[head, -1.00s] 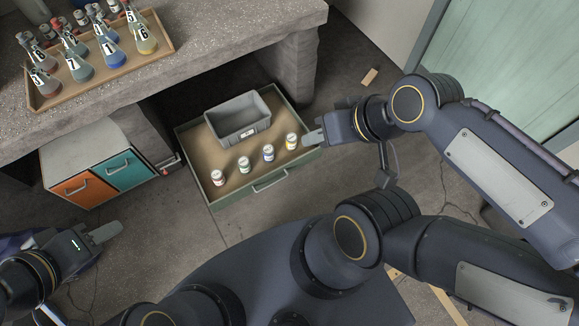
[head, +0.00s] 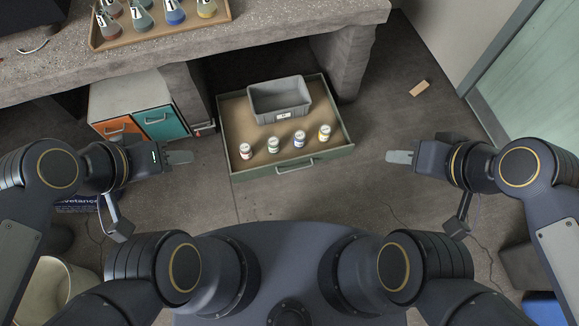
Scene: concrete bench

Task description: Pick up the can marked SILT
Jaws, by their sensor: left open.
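Several small white-lidded cans stand upright in a row near the front of an open drawer (head: 236,118). From left to right they are a red-banded can (head: 246,151), a green-banded can (head: 273,146), a blue-banded can (head: 299,139) and a yellow-banded can (head: 324,133). Their lettering is too small to read, so I cannot tell which is marked SILT. My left gripper (head: 180,157) is open and empty, left of the drawer. My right gripper (head: 398,157) is right of the drawer, apart from the cans; its fingers overlap in the view.
A grey bin (head: 280,100) stands in the drawer behind the cans. The concrete bench (head: 280,22) overhangs at the back, with a tray of flasks (head: 223,14) on it. A cabinet (head: 125,90) stands left of the drawer. A small wooden block (head: 419,88) lies on the floor at right.

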